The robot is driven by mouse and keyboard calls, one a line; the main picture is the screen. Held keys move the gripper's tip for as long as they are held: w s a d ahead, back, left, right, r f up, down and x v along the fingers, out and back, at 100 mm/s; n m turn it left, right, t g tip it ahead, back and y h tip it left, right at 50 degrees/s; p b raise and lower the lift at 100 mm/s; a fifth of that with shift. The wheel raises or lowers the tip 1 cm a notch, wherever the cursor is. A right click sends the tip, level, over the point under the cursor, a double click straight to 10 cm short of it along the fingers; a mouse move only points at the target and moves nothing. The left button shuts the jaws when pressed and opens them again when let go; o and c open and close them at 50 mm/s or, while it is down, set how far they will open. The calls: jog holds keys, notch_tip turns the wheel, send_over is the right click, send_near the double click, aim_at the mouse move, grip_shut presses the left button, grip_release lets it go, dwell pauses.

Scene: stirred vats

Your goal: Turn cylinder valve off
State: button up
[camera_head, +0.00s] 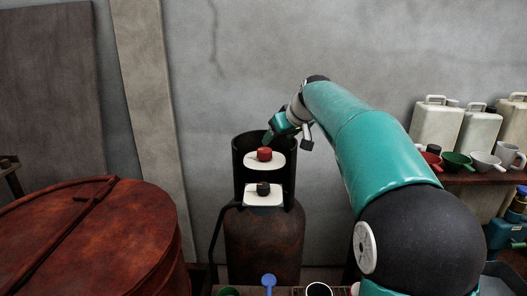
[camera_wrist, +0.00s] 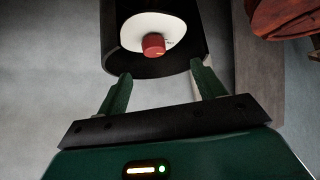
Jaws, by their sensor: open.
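The gas cylinder (camera_head: 262,245) is rusty brown and stands upright near the wall. A black open-fronted guard (camera_head: 240,165) surrounds its top. Inside the guard, a red knob (camera_head: 264,154) sits on an upper white disc, and a black knob (camera_head: 263,188) sits in front of a lower white plate. My gripper (camera_head: 283,128) is at the guard's upper right, close to its rim. In the wrist view my gripper (camera_wrist: 160,92) is open and empty. Its fingers point toward the guard (camera_wrist: 112,45), with the red knob (camera_wrist: 153,44) ahead between them, apart from them. The black knob is not visible there.
A large rusty vat with a lid (camera_head: 100,240) stands at the left. A shelf (camera_head: 475,177) at the right holds white jugs (camera_head: 437,124) and several cups and bowls. A grey wall is behind. Small items, including a blue one (camera_head: 268,281), stand along the front edge.

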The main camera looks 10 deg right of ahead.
aim_at(265, 150)
jog(key=x, duration=0.5)
jog(key=w+r+x, duration=0.1)
jog(key=x, duration=0.4)
jog(key=w+d+x, duration=0.1)
jog(key=x, duration=0.4)
jog(key=shift+w, duration=0.3)
jog(key=c, duration=1)
